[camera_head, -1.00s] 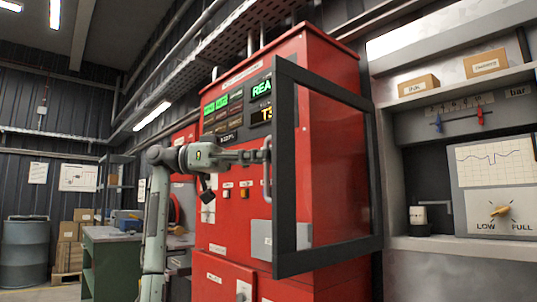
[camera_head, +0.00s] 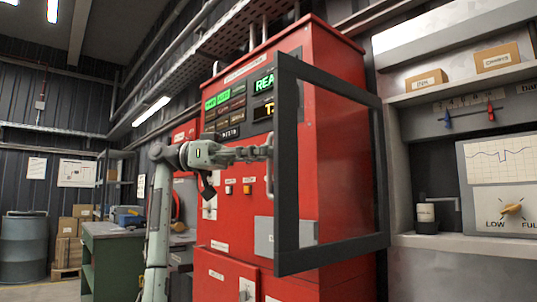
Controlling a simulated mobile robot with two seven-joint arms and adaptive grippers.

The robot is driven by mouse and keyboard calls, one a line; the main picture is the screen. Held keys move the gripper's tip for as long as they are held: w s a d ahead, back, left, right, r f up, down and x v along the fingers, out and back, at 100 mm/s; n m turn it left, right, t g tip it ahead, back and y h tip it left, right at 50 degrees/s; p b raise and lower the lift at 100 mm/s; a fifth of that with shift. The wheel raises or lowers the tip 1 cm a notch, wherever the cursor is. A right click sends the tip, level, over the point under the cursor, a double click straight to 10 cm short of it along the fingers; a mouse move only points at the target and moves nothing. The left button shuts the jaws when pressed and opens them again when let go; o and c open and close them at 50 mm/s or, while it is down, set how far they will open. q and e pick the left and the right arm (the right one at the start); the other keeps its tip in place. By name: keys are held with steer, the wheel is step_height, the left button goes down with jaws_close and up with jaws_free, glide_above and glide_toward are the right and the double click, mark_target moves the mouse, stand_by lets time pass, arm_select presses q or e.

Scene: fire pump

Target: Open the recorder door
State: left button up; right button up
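My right gripper is not in view.
A shelf unit at the right holds two cardboard boxes (camera_head: 497,57), a chart panel with a knob (camera_head: 511,208) and a small white-and-black canister (camera_head: 426,218). A green workbench (camera_head: 110,255) and a blue drum (camera_head: 24,250) stand at the left.

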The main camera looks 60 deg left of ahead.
arm_select(q)
steer(key=shift+o, duration=0.6)
steer(key=shift+w, duration=0.1)
steer(key=v, duration=1.2)
